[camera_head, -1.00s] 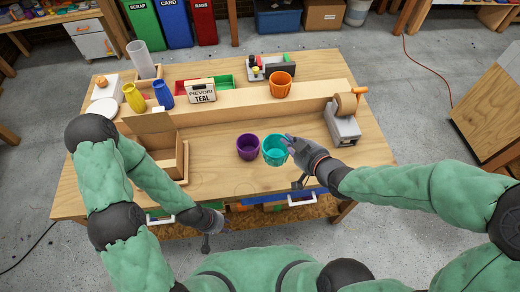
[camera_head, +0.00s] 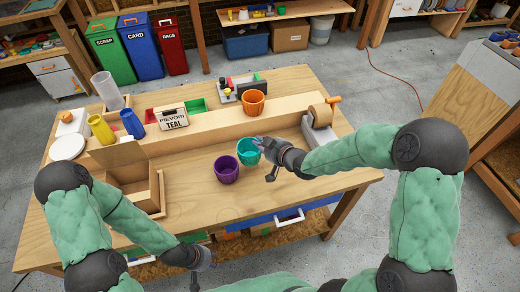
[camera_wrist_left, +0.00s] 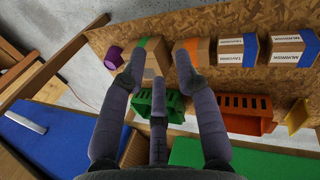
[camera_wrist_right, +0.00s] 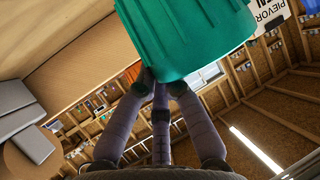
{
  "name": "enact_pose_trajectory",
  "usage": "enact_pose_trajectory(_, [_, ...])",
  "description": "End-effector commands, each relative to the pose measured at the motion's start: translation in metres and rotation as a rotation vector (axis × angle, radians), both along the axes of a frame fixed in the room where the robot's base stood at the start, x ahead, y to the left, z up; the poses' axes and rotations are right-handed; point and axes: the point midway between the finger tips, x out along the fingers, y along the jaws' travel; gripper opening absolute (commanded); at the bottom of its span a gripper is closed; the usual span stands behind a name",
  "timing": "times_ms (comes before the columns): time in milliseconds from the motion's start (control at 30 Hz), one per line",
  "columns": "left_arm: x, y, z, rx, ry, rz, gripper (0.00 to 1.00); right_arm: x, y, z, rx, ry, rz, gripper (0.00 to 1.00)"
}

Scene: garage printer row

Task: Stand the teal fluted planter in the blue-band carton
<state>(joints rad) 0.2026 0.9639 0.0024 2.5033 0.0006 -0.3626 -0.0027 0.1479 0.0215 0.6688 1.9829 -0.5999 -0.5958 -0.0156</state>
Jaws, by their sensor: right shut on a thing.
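The teal fluted planter (camera_head: 247,152) is in my right gripper (camera_head: 262,143), over the middle of the table beside the purple planter (camera_head: 226,170). In the right wrist view the planter (camera_wrist_right: 185,35) fills the top, with my fingers closed at its wall. An open brown carton (camera_head: 157,196) stands on the table at left; I see no band on it. Cartons with a blue band (camera_wrist_left: 236,51) lie on the lower shelf in the left wrist view. My left gripper (camera_head: 203,258) is low before the table's front edge; its fingers (camera_wrist_left: 158,62) are spread and empty.
An orange planter (camera_head: 253,103) stands on the raised ledge behind, with a sign reading PIEVORI TEAL (camera_head: 173,117). A tape dispenser (camera_head: 320,115) is at right. Yellow (camera_head: 101,129) and blue (camera_head: 132,124) vases stand at the back left. The table's front middle is clear.

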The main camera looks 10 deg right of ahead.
Motion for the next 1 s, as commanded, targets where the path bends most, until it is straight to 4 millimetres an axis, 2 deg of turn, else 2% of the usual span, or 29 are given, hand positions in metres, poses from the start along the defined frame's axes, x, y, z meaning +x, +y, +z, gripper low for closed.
enact_pose_trajectory(100, [0.000,0.000,-0.005,0.000,0.000,0.000,0.31,0.007,0.000,-0.012,0.000,0.001,0.000,0.00])
enact_pose_trajectory(300, [0.000,0.000,-0.020,0.000,0.000,0.000,0.31,0.006,-0.001,-0.040,0.000,0.002,0.000,0.00])
enact_pose_trajectory(633, [0.000,0.000,-0.020,0.000,0.000,0.000,0.31,0.006,-0.001,-0.040,0.000,0.000,0.000,0.00])
enact_pose_trajectory(700, [0.000,0.000,-0.020,0.000,0.000,0.000,0.31,0.006,0.000,-0.040,0.000,0.001,0.000,0.23])
enact_pose_trajectory(733, [0.000,0.000,-0.020,0.000,0.000,0.000,0.31,0.006,0.000,-0.040,0.000,0.001,0.000,0.31])
enact_pose_trajectory(1000, [0.000,0.000,-0.020,0.000,0.000,0.000,0.31,0.006,0.000,-0.040,0.000,0.001,0.000,0.33])
